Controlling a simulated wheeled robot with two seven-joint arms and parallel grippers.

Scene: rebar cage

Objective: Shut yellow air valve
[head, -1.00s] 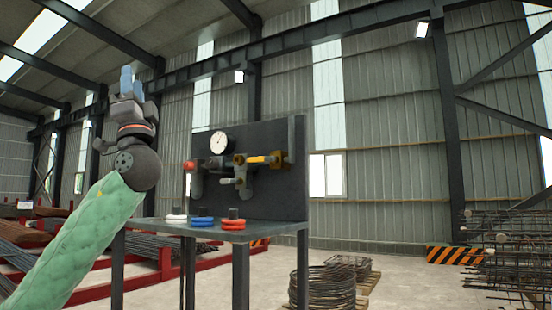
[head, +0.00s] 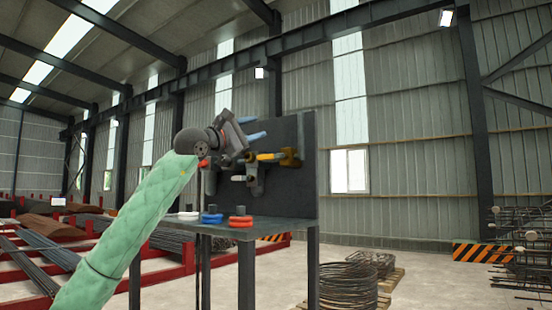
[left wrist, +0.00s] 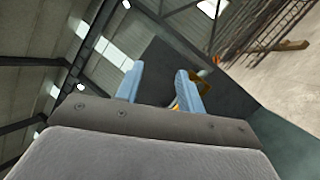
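The yellow air valve (head: 268,157), with a yellow lever lying roughly level, is mounted on the dark upright panel (head: 297,125). My left gripper (head: 259,127) is in front of the panel, just above and left of the valve in the picture. Its two blue fingers are apart, with nothing visibly held. In the left wrist view, the open fingers (left wrist: 158,78) point toward the dark panel, and a bit of yellow (left wrist: 174,107) shows between them, partly hidden. I cannot tell whether they touch anything. My right gripper is in neither view.
The panel stands on a dark bench (head: 270,230) with a white ring (head: 187,215), a blue ring (head: 212,218) and a red ring (head: 240,222). A red knob (head: 203,163) sits left of the valve.

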